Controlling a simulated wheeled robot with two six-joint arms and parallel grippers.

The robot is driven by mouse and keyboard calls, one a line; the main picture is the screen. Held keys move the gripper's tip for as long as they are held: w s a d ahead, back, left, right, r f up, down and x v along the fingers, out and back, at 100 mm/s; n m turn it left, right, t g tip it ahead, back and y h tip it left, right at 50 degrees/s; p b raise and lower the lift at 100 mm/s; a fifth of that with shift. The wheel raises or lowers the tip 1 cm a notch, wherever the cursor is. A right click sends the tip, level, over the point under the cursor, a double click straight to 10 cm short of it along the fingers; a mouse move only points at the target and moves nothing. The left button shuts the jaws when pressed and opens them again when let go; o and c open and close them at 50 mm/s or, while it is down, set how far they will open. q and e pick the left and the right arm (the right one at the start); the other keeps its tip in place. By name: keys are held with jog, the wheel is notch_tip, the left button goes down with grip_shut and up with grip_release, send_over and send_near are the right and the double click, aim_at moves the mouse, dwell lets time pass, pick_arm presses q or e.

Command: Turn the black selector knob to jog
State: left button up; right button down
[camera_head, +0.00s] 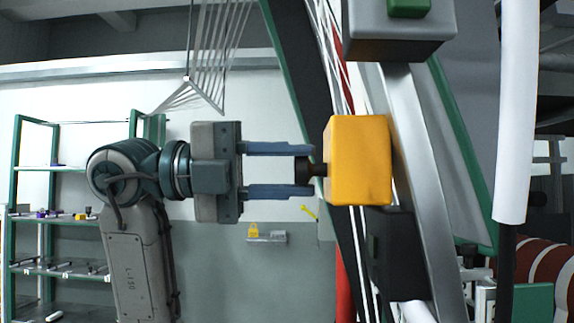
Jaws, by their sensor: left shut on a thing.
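The black selector knob (303,173) sticks out to the left from the side of a yellow box (359,160). My left gripper (309,170) comes in level from the left, with one blue finger above the knob and one below. It is shut on the knob, its fingertips close to the yellow box's left side. The knob's pointer and any jog marking cannot be made out. My right gripper is not in view.
A grey box with a green button (408,8) is above the yellow box, and a dark box (393,254) is below it. A slanted metal post (422,180) and white webbing strands run close behind. Green shelves (17,180) stand far left.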

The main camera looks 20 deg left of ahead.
pick_arm(q)
jog(key=shift+n, duration=1.1)
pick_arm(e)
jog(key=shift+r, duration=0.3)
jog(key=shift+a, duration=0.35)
pick_arm(q)
jog(key=o, duration=1)
jog(key=shift+c, duration=0.2)
jog(key=shift+w+d, duration=0.1)
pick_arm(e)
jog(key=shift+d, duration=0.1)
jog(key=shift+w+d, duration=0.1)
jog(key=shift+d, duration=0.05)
pick_arm(q)
jog(key=b+v, duration=0.3)
jog(key=v, duration=0.8)
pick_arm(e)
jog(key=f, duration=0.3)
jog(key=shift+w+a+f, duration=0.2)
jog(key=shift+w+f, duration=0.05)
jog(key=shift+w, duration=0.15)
